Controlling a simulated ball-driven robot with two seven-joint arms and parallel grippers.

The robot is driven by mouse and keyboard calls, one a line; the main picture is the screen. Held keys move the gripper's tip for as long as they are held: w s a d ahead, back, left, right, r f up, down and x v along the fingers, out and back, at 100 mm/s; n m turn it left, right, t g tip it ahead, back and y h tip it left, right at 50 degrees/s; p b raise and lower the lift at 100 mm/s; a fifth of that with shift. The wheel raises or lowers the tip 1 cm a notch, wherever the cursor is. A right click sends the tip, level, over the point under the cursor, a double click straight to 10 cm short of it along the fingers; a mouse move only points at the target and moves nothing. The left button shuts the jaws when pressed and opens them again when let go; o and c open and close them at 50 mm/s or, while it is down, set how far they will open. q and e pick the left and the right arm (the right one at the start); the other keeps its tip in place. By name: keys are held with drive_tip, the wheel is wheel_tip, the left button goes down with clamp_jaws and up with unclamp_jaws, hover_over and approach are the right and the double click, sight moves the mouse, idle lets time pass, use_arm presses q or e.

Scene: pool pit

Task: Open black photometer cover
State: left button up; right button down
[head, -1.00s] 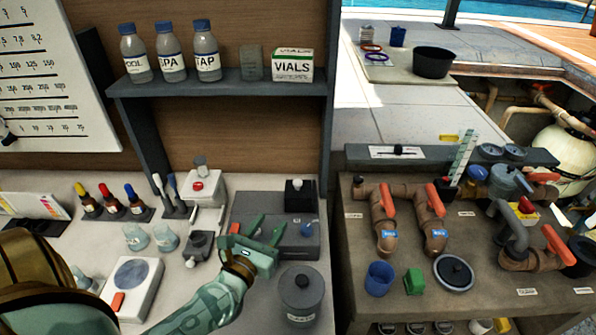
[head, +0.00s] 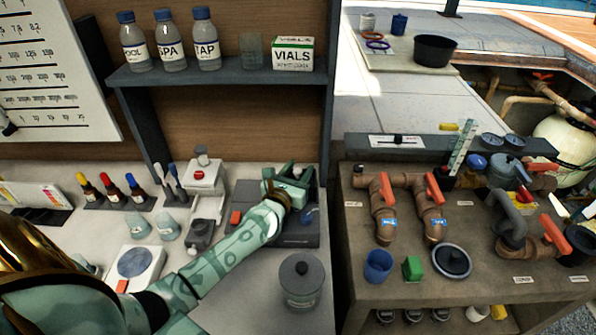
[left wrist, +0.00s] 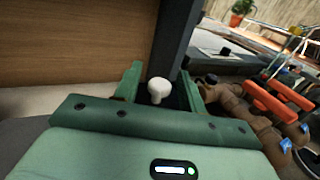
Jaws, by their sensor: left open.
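The photometer is a dark grey box (head: 245,192) on the white counter, with a red button (head: 236,217) and a small blue part (head: 309,215). Its black cover (left wrist: 180,102) with a white knob (left wrist: 159,88) shows in the left wrist view. My left gripper (head: 297,172) is over the cover, and it also shows in the left wrist view (left wrist: 161,86). Its jaws are open, one finger on each side of the knob. In the head view my gripper hides most of the cover. I cannot tell whether the fingers touch the knob. My right gripper is not in view.
A grey lidded jar (head: 301,282) stands in front of the photometer. A white device with a red button (head: 203,178) and dropper bottles (head: 108,198) are to the left. A shelf (head: 220,77) with bottles and a vials box (head: 292,54) hangs behind. Pipes and valves fill the right bench.

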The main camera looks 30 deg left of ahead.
use_arm(q)
clamp_jaws()
drive_tip(key=s+a, duration=0.1)
drive_tip(key=a, duration=0.1)
drive_tip(key=s+a+b, duration=0.1)
drive_tip(key=s+a, duration=0.1)
drive_tip(key=a, duration=0.1)
drive_tip(key=s+a+b, duration=0.1)
drive_tip(key=s+a, duration=0.1)
drive_tip(key=a, duration=0.1)
drive_tip(key=shift+s+a+f, duration=0.1)
drive_tip(key=shift+a+f, duration=0.05)
drive_tip(key=shift+s+a, duration=0.15)
drive_tip(key=shift+a, duration=0.1)
unclamp_jaws()
drive_tip(key=s+d+b, duration=0.2)
drive_tip(key=s, duration=1.4)
drive_tip(key=shift+d+b, duration=0.3)
drive_tip(key=shift+b, duration=0.05)
